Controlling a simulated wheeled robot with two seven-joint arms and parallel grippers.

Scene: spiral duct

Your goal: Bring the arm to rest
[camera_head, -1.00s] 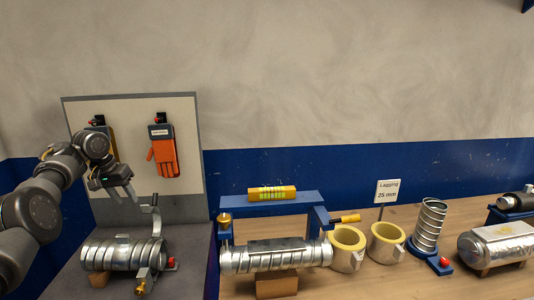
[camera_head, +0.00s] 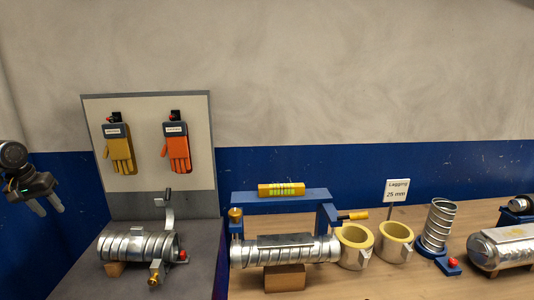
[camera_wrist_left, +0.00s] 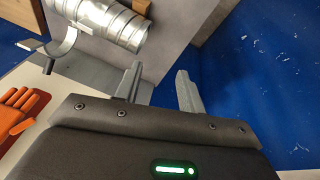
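My left gripper (camera_head: 49,207) is at the far left edge of the head view, in front of the blue lower wall and left of the glove board. Its two fingers are apart with nothing between them; the left wrist view shows the same open, empty fingers (camera_wrist_left: 158,92). Most of the left arm is out of the picture. My right gripper is in neither view.
A glove board (camera_head: 205,140) holds a yellow glove (camera_head: 120,153) and an orange glove (camera_head: 178,152). A spiral duct (camera_head: 135,246) lies on the grey bench. Another duct (camera_head: 285,252), two lagging rings and a coil stand on the wooden bench.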

